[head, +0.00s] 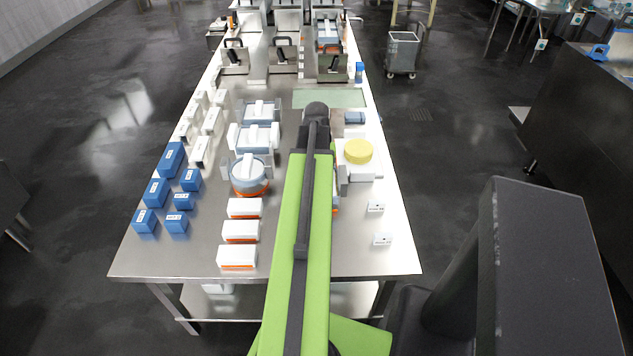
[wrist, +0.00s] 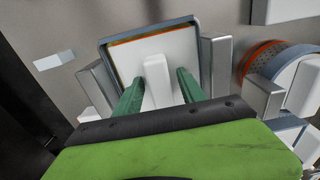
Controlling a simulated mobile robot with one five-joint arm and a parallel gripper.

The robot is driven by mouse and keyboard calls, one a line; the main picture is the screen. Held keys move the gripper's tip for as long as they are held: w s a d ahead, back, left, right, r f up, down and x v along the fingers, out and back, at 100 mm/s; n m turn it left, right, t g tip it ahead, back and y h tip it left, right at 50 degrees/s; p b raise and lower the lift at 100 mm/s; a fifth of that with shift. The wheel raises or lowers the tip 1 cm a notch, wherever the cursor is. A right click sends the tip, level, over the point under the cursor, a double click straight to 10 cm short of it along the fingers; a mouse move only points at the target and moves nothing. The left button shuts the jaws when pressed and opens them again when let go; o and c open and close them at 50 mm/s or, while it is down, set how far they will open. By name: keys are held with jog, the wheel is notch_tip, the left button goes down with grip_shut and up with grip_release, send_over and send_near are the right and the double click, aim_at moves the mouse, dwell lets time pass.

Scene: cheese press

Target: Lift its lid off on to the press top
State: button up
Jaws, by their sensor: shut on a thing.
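In the wrist view, my gripper (wrist: 160,86) has its two green fingers on either side of the white upright handle (wrist: 156,70) of a flat white lid (wrist: 128,62). It is shut on that handle. The lid lies within the blue-grey rim of a square mould (wrist: 150,32), with a thin orange line showing along its edge. I cannot tell whether it is raised. Grey metal plates (wrist: 213,65) stand on both sides of the mould. In the head view, my green arm hides the gripper and most of this mould. Metal presses (head: 284,55) stand at the table's far end.
A round mould (head: 250,178) and two more lidded moulds (head: 258,111) stand left of my arm. A yellow cheese (head: 357,151) is at the right. White blocks (head: 240,230) and blue boxes (head: 156,192) occupy the left. A green mat (head: 345,98) lies before the presses. The table's right front is mostly clear.

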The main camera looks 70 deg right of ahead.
jog(key=shift+s+a+p, duration=0.1)
jog(key=shift+a+p, duration=0.1)
jog(key=shift+p, duration=0.3)
jog(key=shift+d+r+p, duration=0.15)
jog(key=shift+r+p, duration=0.25)
jog(key=shift+p, duration=0.05)
grip_shut()
jog(key=shift+d+r+p, duration=0.1)
jog(key=shift+r+p, duration=0.55)
jog(key=shift+p, duration=0.05)
jog(key=shift+r, duration=0.15)
notch_tip(320, 180, up, 7)
jog(key=p, duration=0.7)
